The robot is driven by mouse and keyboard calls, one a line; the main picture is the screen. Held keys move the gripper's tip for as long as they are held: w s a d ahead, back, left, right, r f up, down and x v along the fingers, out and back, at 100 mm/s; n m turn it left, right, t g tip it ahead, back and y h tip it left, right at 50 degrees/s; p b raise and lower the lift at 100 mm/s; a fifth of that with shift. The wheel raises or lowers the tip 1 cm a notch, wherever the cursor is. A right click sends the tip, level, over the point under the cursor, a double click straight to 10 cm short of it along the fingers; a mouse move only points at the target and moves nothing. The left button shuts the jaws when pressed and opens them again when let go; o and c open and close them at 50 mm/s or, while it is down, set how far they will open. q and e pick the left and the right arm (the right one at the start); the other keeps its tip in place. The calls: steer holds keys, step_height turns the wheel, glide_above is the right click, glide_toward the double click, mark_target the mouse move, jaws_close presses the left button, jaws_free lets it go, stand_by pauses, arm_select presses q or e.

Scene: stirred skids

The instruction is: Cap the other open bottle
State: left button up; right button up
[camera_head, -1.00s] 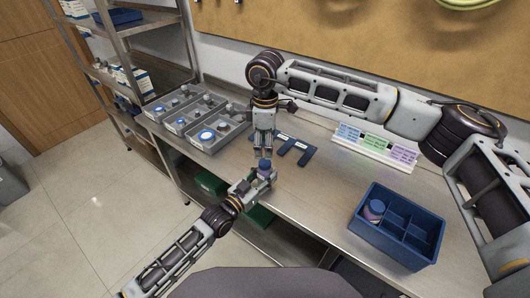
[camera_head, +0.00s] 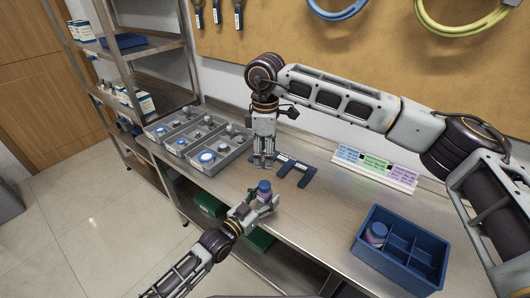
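A small bottle with a blue cap (camera_head: 264,187) stands upright in my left gripper (camera_head: 260,206), near the front of the bench. The gripper's fingers are closed around its lower part and hide some of it. My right gripper (camera_head: 263,163) points down just behind the bottle, apart from it. Its fingers are spread with nothing seen between them. A grey compartment tray (camera_head: 205,165) at the back left holds several small parts, some with blue tops. Another blue-capped bottle (camera_head: 377,232) stands in the left part of the blue divided crate (camera_head: 398,278).
A dark blue flat bracket (camera_head: 303,176) lies on the bench behind the held bottle. A rack of coloured labels (camera_head: 375,167) stands along the back. The metal bench (camera_head: 320,213) is clear between bottle and crate. A metal shelf (camera_head: 155,47) stands at left.

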stand_by(0.4)
arm_select(q)
steer(key=v, duration=1.2)
stand_by(0.4)
steer(key=shift+s, duration=0.1)
stand_by(0.6)
